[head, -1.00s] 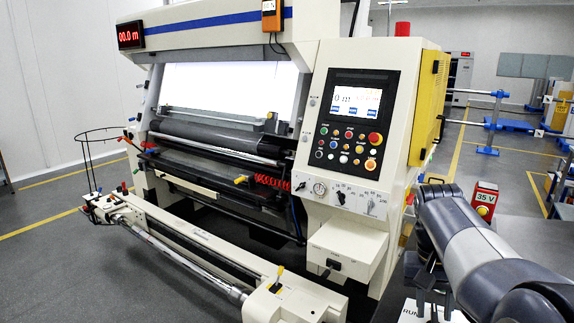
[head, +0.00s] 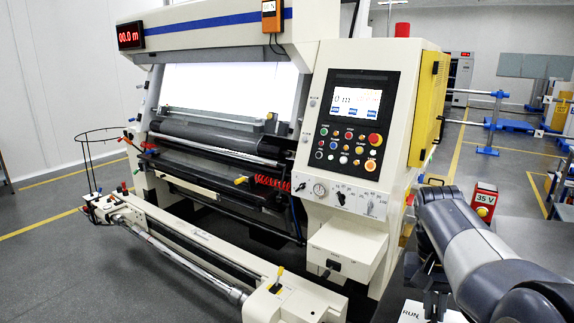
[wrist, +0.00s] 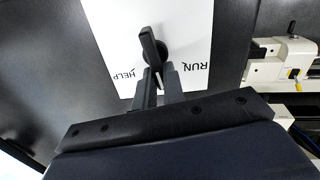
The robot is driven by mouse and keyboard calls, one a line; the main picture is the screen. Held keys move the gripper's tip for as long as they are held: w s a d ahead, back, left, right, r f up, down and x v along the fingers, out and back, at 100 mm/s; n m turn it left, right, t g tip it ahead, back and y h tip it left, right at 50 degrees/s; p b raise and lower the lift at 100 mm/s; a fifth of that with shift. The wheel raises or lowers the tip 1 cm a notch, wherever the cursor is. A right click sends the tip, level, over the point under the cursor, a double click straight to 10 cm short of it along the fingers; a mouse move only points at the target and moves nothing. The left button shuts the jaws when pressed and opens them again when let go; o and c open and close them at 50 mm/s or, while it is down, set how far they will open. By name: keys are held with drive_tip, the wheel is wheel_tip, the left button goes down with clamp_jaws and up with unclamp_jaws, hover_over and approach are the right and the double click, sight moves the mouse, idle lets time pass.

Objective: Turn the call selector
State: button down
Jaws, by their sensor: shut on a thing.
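The call selector (wrist: 149,45) is a black lever knob on a white plate (wrist: 108,18), seen in the wrist view. The plate carries the words RUN and HELP, upside down there. My gripper (wrist: 160,82) is shut on the near end of the lever, one finger on each side. A white line on the lever shows between the fingers, between the two words. In the head view my gripper (head: 435,293) is at the lower right, and the plate (head: 411,311) shows partly with RUN on it.
A large cream inspection machine with a button panel (head: 352,128) fills the middle. A red box marked 35 V (head: 484,199) stands beside my arm at the right. A dark surface (wrist: 50,60) surrounds the plate.

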drive_tip(key=shift+m+p, duration=0.35)
drive_tip(key=shift+m, duration=0.25)
drive_tip(key=c, duration=1.4)
unclamp_jaws()
wheel_tip(320, 180, up, 7)
drive_tip(key=p, duration=0.6)
drive_tip(key=shift+w+a+p, duration=0.3)
drive_tip(key=shift+a+p, duration=0.05)
drive_tip(key=shift+a, duration=0.05)
drive_tip(key=shift+f, duration=0.2)
drive_tip(key=f+b, duration=0.4)
drive_tip(key=d+f+b, duration=0.1)
drive_tip(key=f+b, duration=0.1)
drive_tip(key=b, duration=0.1)
drive_tip(key=shift+s+f, duration=0.3)
drive_tip(key=shift+s, duration=0.05)
